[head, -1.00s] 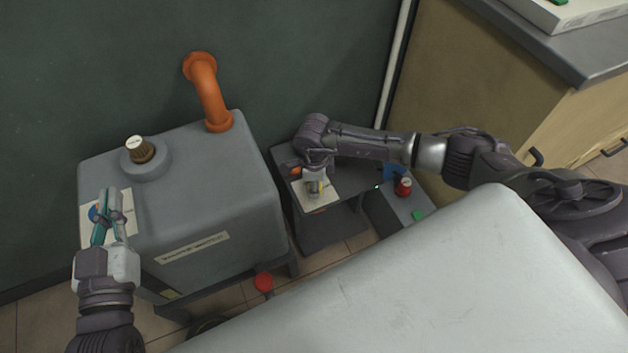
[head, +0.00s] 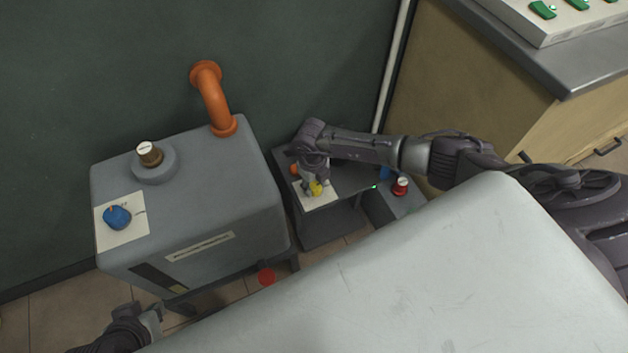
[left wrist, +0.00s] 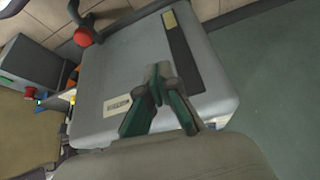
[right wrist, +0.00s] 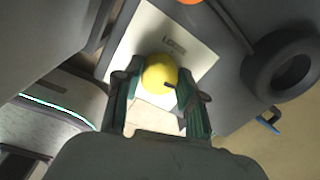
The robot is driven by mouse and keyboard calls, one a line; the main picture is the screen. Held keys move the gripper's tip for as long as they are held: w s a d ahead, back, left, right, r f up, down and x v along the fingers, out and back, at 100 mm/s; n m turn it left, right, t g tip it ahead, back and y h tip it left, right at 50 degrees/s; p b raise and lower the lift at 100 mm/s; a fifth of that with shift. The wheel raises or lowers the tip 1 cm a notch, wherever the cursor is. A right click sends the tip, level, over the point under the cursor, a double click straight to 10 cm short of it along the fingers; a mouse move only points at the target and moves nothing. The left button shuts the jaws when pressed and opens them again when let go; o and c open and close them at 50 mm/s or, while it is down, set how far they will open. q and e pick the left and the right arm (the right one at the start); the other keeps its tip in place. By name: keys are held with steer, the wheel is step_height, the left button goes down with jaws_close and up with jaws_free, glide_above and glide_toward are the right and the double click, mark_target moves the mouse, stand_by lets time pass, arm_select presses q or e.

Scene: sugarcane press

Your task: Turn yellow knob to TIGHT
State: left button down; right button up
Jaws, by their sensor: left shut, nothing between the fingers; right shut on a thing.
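The yellow knob (head: 316,188) sits on a white label plate (head: 325,199) on the low dark machine. In the right wrist view the yellow knob (right wrist: 158,73) lies between the fingers of my right gripper (right wrist: 155,87), which is shut on it. The plate (right wrist: 200,55) carries small lettering that seems to start with "LO"; a TIGHT mark is not readable. My left gripper (left wrist: 158,80) is shut and empty, in front of the grey tank.
The grey tank (head: 215,205) carries a blue knob (head: 117,217), a brown cap (head: 149,153) and an orange pipe (head: 212,98). A red button (head: 400,186) is right of the low machine. A large pale surface (head: 420,270) fills the foreground.

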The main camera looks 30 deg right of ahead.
mark_target(313, 187)
arm_select(q)
steer(key=shift+s+a+f+g, duration=0.15)
steer(key=shift+s+g, duration=0.15)
steer(key=shift+s, duration=0.25)
steer(key=shift+s+a+f+g, duration=0.1)
steer(key=shift+s+a+g, duration=0.15)
steer(key=shift+s, duration=0.3)
steer(key=shift+s+a+f+g, duration=0.1)
steer(key=shift+s+g, duration=0.25)
steer(key=shift+s, duration=0.2)
arm_select(e)
steer(key=shift+m, duration=0.7)
steer(key=o, duration=1.1)
steer(key=shift+o, duration=0.2)
step_height(313, 187, up, 12)
steer(key=shift+a, duration=0.2)
